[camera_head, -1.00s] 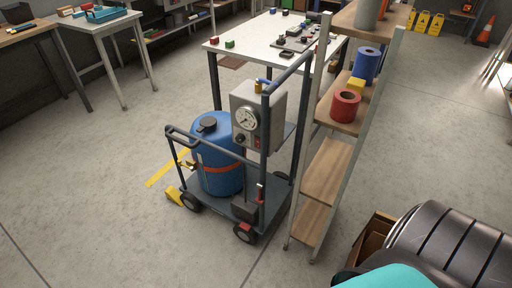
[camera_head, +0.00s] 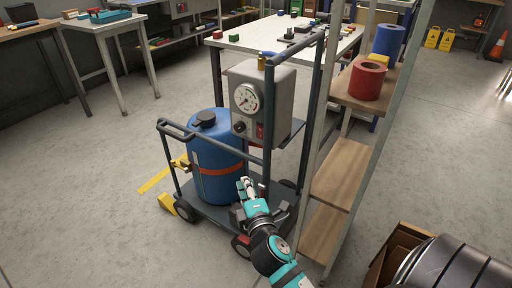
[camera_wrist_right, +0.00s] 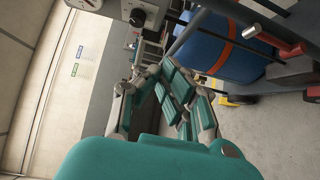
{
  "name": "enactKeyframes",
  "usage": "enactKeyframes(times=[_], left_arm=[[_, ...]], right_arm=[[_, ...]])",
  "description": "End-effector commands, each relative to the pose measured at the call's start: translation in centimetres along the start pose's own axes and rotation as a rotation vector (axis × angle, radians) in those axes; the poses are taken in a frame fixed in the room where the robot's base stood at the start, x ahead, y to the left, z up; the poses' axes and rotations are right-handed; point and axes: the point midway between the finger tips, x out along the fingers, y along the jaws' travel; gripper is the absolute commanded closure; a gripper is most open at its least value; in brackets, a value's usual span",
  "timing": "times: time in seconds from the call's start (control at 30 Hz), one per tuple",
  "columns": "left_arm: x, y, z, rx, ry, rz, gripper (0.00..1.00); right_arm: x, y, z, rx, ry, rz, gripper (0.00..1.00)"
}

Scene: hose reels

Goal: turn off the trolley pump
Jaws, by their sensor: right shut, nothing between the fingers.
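The trolley pump is a dark-framed cart with a blue tank (camera_head: 212,165) with an orange band and a grey control box (camera_head: 270,92). The box carries a round gauge (camera_head: 246,98), a dark knob (camera_head: 239,127) and a small red switch (camera_head: 260,130). My right gripper (camera_head: 244,186) is shut and empty, low in front of the cart, below the box and apart from the switch. In the right wrist view its teal fingers are together, with the blue tank (camera_wrist_right: 215,45) beyond at upper right. My left gripper is out of view.
A wooden-shelved rack (camera_head: 338,172) stands close to the right of the cart, holding red and blue rolls. A white table (camera_head: 290,38) is behind. A cardboard box (camera_head: 398,250) is at lower right. Open floor lies left.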

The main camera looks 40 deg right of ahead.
Motion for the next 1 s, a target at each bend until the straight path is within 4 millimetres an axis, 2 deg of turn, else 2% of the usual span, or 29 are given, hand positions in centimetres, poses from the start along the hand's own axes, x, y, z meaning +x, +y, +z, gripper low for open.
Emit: enactKeyframes(times=[0.1, 0.2, 0.33, 0.67, 0.83, 1.0], left_arm=[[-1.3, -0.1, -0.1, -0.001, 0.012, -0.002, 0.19], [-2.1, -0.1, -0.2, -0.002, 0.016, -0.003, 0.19], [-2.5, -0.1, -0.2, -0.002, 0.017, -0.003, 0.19], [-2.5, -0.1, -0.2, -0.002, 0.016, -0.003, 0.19], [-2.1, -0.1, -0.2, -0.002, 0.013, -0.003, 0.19], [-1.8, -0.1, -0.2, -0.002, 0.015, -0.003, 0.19]], right_arm=[[-0.6, 3.1, 1.2, -0.052, -0.040, 0.090, 1.00], [-1.0, 4.7, 1.8, -0.077, -0.060, 0.127, 1.00], [-1.1, 5.4, 1.9, -0.085, -0.067, 0.138, 1.00], [-0.7, 5.4, 1.9, -0.084, -0.065, 0.138, 1.00], [1.4, 5.8, 2.0, -0.084, -0.064, 0.141, 1.00], [5.0, 6.3, 2.2, -0.083, -0.064, 0.141, 1.00]])
